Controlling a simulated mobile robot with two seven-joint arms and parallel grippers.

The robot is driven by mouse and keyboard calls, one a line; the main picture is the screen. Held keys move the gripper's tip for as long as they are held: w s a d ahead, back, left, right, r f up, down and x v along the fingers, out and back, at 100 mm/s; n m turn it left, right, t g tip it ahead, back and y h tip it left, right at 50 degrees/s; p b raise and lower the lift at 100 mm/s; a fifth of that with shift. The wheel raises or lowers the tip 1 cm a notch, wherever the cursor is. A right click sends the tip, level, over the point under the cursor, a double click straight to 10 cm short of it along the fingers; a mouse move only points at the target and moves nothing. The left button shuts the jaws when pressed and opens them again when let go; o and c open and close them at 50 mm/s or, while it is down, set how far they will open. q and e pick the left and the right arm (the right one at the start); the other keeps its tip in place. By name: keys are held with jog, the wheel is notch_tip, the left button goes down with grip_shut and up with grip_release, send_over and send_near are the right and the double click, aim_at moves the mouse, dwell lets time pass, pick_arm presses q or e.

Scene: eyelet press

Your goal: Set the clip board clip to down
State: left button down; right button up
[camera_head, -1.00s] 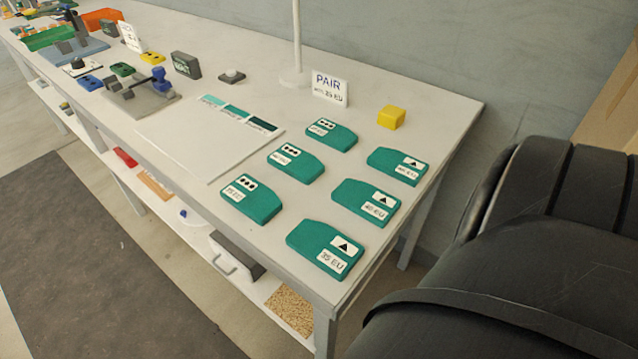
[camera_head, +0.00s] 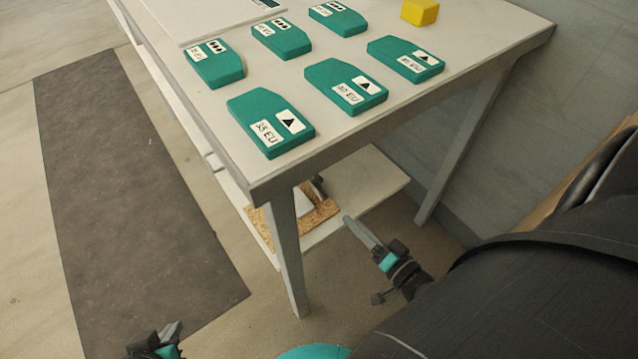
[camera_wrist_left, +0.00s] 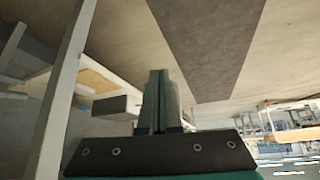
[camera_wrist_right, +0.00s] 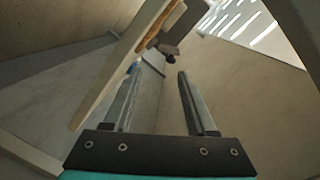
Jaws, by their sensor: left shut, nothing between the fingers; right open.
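A brown speckled board (camera_head: 268,230) lies on the lower shelf below the table's near end, with a white sheet and a small dark part (camera_head: 319,183) at its far edge. It may be the clip board; a table leg hides part of it, and I cannot tell the clip's position. My right gripper (camera_head: 350,222) is open and empty, just right of the shelf and apart from the board. In the right wrist view the open fingers (camera_wrist_right: 155,85) point toward the shelf edge. My left gripper (camera_head: 172,332) is at the bottom left over the floor, shut and empty; its closed fingers (camera_wrist_left: 158,78) also show in the left wrist view.
The table (camera_head: 235,165) holds several green blocks (camera_head: 270,122) with white labels and a yellow block (camera_head: 420,11). The near table leg (camera_head: 286,250) stands between my grippers. The lower shelf (camera_head: 375,180) has bare room at right. A dark mat (camera_head: 120,200) lies on the floor.

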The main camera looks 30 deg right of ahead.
jog(key=r+m+t, duration=0.1)
jog(key=r, duration=0.1)
jog(key=b, duration=0.2)
send_near(322, 180)
jog(key=shift+w+f, duration=0.25)
jog(key=shift+w, duration=0.5)
jog(key=shift+w+a+b, duration=0.15)
jog(key=shift+w+b, duration=0.45)
jog(key=shift+w, duration=0.65)
jog(key=shift+w+a+b, duration=0.1)
jog(key=shift+w+b, duration=0.35)
jog(key=shift+w, duration=0.65)
jog(key=shift+w+a+b, duration=0.1)
jog(key=shift+w+b, duration=0.4)
jog(key=shift+w, duration=0.85)
pick_arm(q)
jog(key=w+d+r+t+h, duration=0.1)
jog(key=d+r+t+h, duration=0.3)
jog(key=d+r+t, duration=0.2)
jog(key=shift+w+d+n+t+h+b, duration=0.35)
jog(key=shift+d+t, duration=0.85)
jog(key=shift+t, duration=0.5)
pick_arm(e)
jog(key=shift+w+a, duration=0.1)
jog(key=shift+w, duration=0.95)
pick_arm(q)
jog(key=shift+s+r, duration=0.1)
jog(key=shift+r, duration=0.05)
